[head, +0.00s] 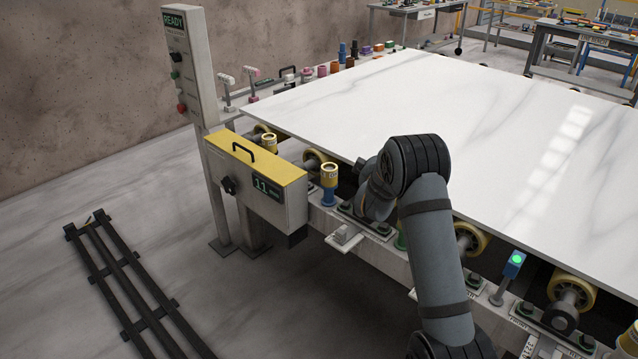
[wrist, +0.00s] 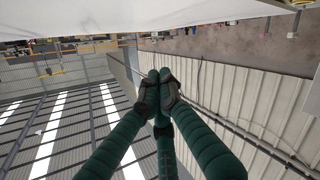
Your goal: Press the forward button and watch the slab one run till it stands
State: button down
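The white veined slab (head: 470,110) lies flat on yellow rollers. A control post (head: 190,60) at the upper left carries a READY display (head: 174,20), a green button (head: 175,75) and a red button (head: 182,107). The button labels are too small to read, so I cannot tell which is forward. My gripper (wrist: 158,88) has its green fingers drawn together at the tips, with nothing between them, in the wrist view. In the head view my arm stands at the slab's near edge, right of the post, and hides most of the gripper.
A yellow-topped box (head: 258,180) reading 11 stands below the post. A blue post with a lit green lamp (head: 516,258) stands at the near edge. Black rails (head: 130,290) lie on the floor at left. Cups and tools (head: 335,65) line the slab's far left side.

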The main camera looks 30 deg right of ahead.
jog(key=s+d+r+g+h, duration=0.1)
jog(key=s+d+r+h, duration=0.1)
jog(key=s+d, duration=0.3)
jog(key=s+d+r+g+h, duration=0.2)
jog(key=s+d+h, duration=0.3)
jog(key=d, duration=0.7)
jog(key=shift+s+r, duration=0.35)
jog(key=shift+s, duration=0.35)
